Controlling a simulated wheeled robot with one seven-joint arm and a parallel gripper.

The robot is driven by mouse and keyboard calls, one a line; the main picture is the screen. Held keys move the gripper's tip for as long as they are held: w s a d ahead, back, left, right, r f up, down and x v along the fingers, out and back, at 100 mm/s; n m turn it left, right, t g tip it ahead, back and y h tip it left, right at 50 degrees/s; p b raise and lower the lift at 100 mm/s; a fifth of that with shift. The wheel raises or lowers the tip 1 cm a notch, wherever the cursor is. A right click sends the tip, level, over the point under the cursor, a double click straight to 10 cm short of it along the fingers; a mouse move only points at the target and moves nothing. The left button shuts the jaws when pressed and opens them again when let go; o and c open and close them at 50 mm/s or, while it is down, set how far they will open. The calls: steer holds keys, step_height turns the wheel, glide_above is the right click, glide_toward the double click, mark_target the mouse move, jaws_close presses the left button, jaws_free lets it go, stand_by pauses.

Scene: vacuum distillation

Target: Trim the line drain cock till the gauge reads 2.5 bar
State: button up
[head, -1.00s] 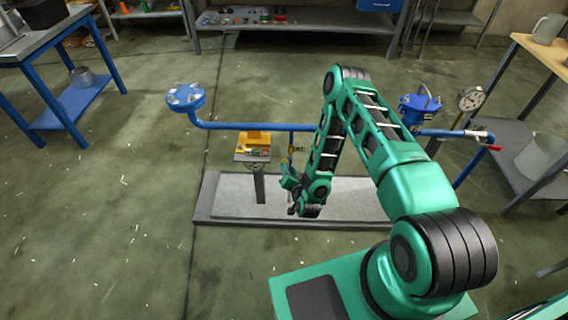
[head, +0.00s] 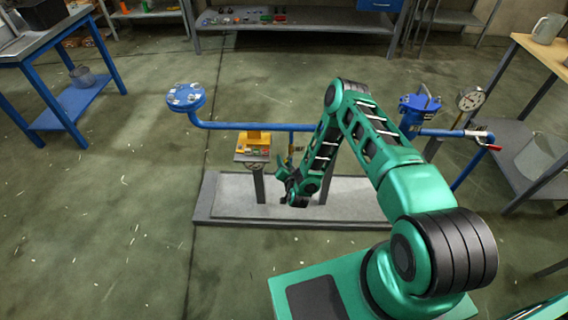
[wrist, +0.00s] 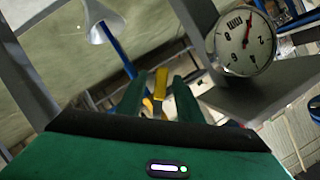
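A narrow yellow handle (wrist: 161,82) shows between the two green fingers of my gripper (wrist: 158,78) in the wrist view. Gaps show on both sides of the handle; its depth from the fingertips is unclear. In the head view my gripper (head: 281,174) is low over the grey plinth, below the blue pipe (head: 240,126). A red lever (head: 493,147) is at the pipe's right end, away from my gripper. A round white gauge (wrist: 244,42) is tilted at upper right in the wrist view; its reading is unclear.
A small stand with a yellow block (head: 255,138) is left of my gripper. The grey plinth (head: 232,207) lies underneath. A blue flanged fitting (head: 186,97) ends the pipe at left. A blue bench (head: 72,105) stands at left; the floor between is clear.

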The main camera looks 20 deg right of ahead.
steer(key=shift+w, duration=0.3)
jaws_close()
